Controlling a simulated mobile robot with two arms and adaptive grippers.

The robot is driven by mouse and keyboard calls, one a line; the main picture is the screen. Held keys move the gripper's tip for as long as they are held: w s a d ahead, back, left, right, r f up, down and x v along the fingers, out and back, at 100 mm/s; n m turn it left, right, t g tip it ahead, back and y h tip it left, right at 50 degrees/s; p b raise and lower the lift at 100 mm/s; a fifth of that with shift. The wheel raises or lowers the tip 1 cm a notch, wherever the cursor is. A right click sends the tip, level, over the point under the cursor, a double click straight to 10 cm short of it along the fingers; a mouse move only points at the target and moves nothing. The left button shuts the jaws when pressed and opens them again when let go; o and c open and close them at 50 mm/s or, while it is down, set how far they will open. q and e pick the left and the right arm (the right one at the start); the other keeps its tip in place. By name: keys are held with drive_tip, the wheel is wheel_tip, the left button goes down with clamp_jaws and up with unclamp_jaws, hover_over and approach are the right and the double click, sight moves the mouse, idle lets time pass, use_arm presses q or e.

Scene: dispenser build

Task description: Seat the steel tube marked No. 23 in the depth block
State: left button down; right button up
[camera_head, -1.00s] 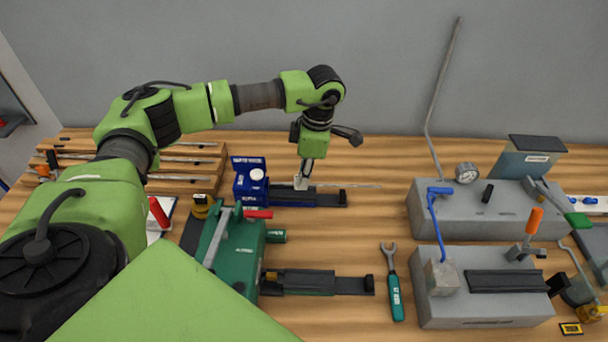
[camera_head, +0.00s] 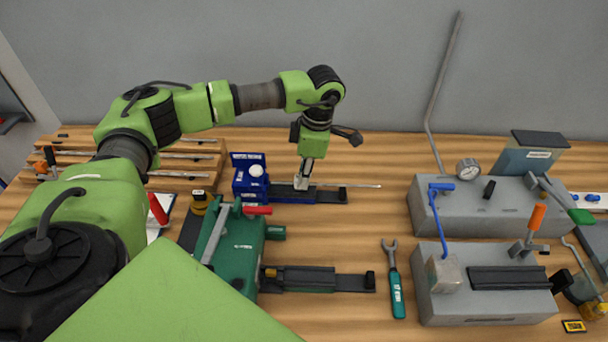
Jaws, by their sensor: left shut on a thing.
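My left gripper (camera_head: 303,183) points down over the black rail of the blue block at the back. It is shut on a thin steel tube (camera_head: 360,186), which lies level and sticks out to the right past the rail's end. The number on the tube is too small to read. The blue block (camera_head: 250,178) with a white knob stands just left of the gripper, its black rail (camera_head: 328,195) running right. It may be the depth block; its label is not legible. The tube's left end is hidden by the gripper, so I cannot tell whether it touches the block. My right gripper is not in view.
A green fixture (camera_head: 238,240) with a red handle and its own black rail (camera_head: 320,280) stands nearer. A teal wrench (camera_head: 395,285) lies in the middle. Grey machines (camera_head: 480,205) fill the right. Wooden racks (camera_head: 185,160) with tubes are at the back left.

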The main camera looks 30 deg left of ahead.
use_arm(q)
drive_tip(key=shift+f+b, duration=0.55)
drive_tip(key=shift+f, duration=0.15)
drive_tip(key=shift+a, duration=0.15)
drive_tip(key=shift+s+a, duration=0.7)
drive_tip(key=shift+a, duration=0.3)
drive_tip(key=shift+s+a, duration=0.3)
drive_tip(key=shift+a, duration=0.25)
drive_tip(key=shift+s+a, duration=0.3)
drive_tip(key=shift+a, duration=0.2)
drive_tip(key=c, duration=1.9)
unclamp_jaws()
drive_tip(key=o, duration=0.3)
